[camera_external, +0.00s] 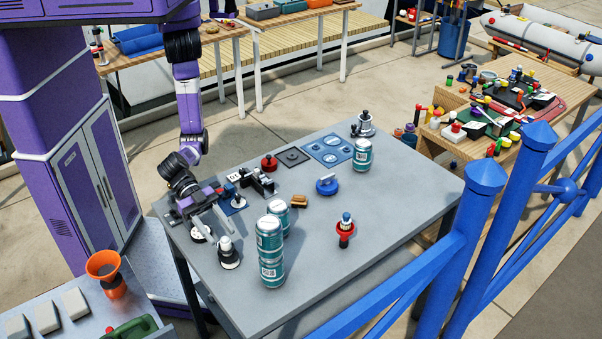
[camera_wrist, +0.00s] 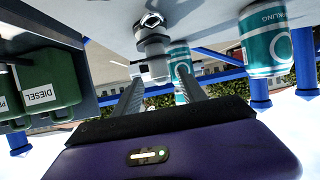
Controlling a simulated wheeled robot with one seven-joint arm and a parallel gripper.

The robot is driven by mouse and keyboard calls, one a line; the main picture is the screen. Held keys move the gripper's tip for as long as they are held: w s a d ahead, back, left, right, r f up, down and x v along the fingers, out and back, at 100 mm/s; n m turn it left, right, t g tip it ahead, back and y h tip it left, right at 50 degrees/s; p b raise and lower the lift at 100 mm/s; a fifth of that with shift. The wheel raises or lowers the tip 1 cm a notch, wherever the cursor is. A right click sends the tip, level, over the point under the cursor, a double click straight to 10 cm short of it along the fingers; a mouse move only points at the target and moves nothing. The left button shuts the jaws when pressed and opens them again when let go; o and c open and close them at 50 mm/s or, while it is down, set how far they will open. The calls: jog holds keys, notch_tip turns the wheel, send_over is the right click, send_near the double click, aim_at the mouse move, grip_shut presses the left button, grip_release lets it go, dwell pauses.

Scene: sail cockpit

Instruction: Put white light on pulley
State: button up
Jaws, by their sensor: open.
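In the upside-down wrist view, a grey and white fitting that looks like the light (camera_wrist: 152,42) hangs just beyond the open fingertips (camera_wrist: 158,80). I cannot tell whether they touch it. I cannot tell for sure which part is the pulley; a black and white block-like fitting (camera_external: 259,182) lies behind my gripper.
Teal cans (camera_external: 269,245) stand right of the light, two of them stacked. Another can (camera_external: 362,155) stands at the back right. A blue railing (camera_external: 450,255) runs in front.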

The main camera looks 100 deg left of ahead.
jog(key=v, duration=1)
jog(key=shift+b, duration=0.45)
jog(key=shift+r, duration=0.1)
jog(key=s+d+r+m+g+h, duration=0.1)
jog(key=s+d+r+m+h, duration=0.1)
jog(key=d+r+m+h, duration=0.15)
jog(key=w+a+f+n+t+y, duration=0.1)
jog(key=w+a+f+n+t, duration=0.3)
jog(key=a, duration=0.8)
jog(key=w+a+r+n+t+y, duration=0.1)
jog(key=w+a, duration=0.4)
jog(key=a, duration=0.6)
jog(key=s+a+f+n+y, duration=0.1)
jog(key=s+a+n+y, duration=0.1)
jog(key=a, duration=0.5)
jog(key=s+a+f+n+y, duration=0.1)
jog(key=s+a+n+y, duration=0.1)
jog(key=a+y, duration=0.3)
jog(key=s+a+f+n+y, duration=0.2)
jog(key=s+a+y, duration=0.1)
jog(key=a, duration=0.7)
jog(key=shift+n+t, duration=0.3)
jog(key=shift+n, duration=0.05)
jog(key=shift+y, duration=0.25)
